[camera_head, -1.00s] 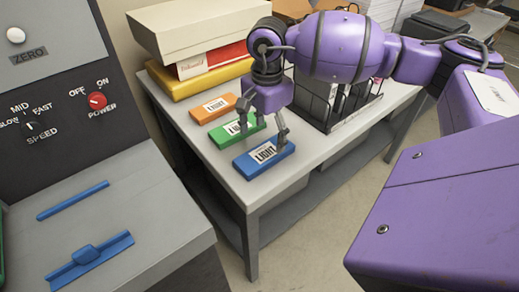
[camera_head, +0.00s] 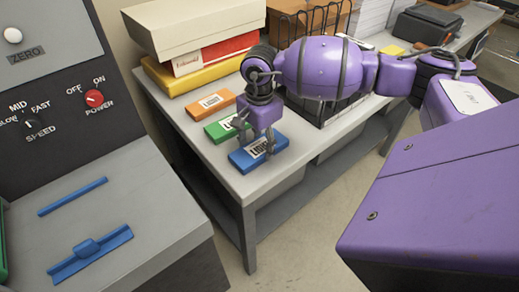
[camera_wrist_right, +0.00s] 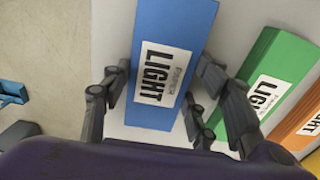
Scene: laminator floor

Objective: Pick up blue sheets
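The blue sheets (camera_head: 237,162) are a flat blue pack labelled LIGHT, lying on the grey table near its front corner. My right gripper (camera_head: 256,147) is down over the pack, its fingers closed in on the two long sides. In the right wrist view, the blue pack (camera_wrist_right: 172,22) runs between the fingers of my right gripper (camera_wrist_right: 163,72), which sit against its edges. The pack still looks flat on the tabletop. My left gripper is out of view.
A green pack (camera_head: 216,132) and an orange pack (camera_head: 207,107) lie beside the blue one. A yellow box (camera_head: 190,84) with boxes on top stands behind. A machine (camera_head: 120,200) with blue parts is at left.

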